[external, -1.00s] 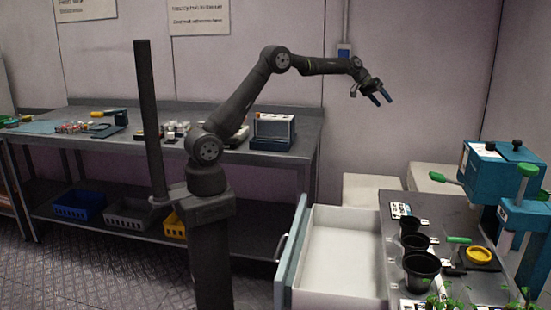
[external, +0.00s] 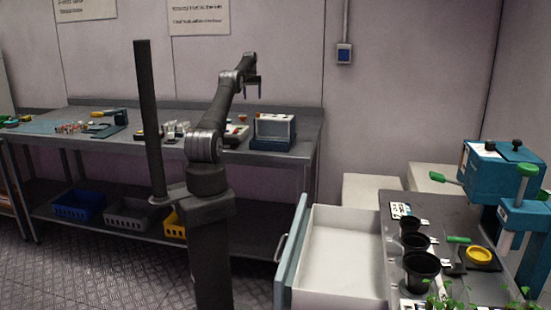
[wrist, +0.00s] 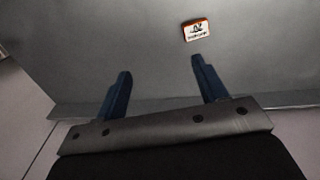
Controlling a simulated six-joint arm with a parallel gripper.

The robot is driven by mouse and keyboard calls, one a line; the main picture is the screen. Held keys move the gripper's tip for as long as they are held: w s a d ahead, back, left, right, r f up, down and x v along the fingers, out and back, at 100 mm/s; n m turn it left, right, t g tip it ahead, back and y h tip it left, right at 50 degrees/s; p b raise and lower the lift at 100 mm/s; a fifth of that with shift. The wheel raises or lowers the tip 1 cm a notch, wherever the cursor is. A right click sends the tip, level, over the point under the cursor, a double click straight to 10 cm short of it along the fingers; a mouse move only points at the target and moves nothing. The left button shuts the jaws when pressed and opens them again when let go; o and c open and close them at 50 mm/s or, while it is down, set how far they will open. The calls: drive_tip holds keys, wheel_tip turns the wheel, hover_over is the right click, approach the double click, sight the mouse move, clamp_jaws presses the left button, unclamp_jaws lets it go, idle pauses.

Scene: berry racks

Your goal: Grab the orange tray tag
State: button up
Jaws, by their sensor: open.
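The orange tray tag (wrist: 196,31) is a small white plate with an orange border and dark print. It lies flat on the grey bench surface near the top of the wrist view. My gripper (wrist: 161,66) is open and empty, with its two blue fingers apart. The tag lies beyond the fingertips, closest to the right finger, and is not touched. In the external view my gripper (external: 252,90) points down above the back bench. I cannot make out the tag for sure in that view.
The back bench (external: 290,165) carries a blue-and-white box (external: 273,132), small jars (external: 175,130) and tools. A dark upright post (external: 150,120) stands left of my arm. An open drawer (external: 340,250) and a counter with black pots (external: 421,268) are at right. Bare bench surrounds the tag.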

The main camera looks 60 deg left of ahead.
drive_tip(key=s+a+n, duration=0.1)
drive_tip(key=s+a, duration=0.3)
drive_tip(key=s, duration=0.2)
approach(243, 119)
drive_tip(key=shift+g, duration=0.3)
drive_tip(key=f, duration=0.8)
drive_tip(key=shift+w+a, duration=0.15)
drive_tip(key=shift+w, duration=0.15)
drive_tip(key=shift+c, duration=0.4)
drive_tip(key=c, duration=1)
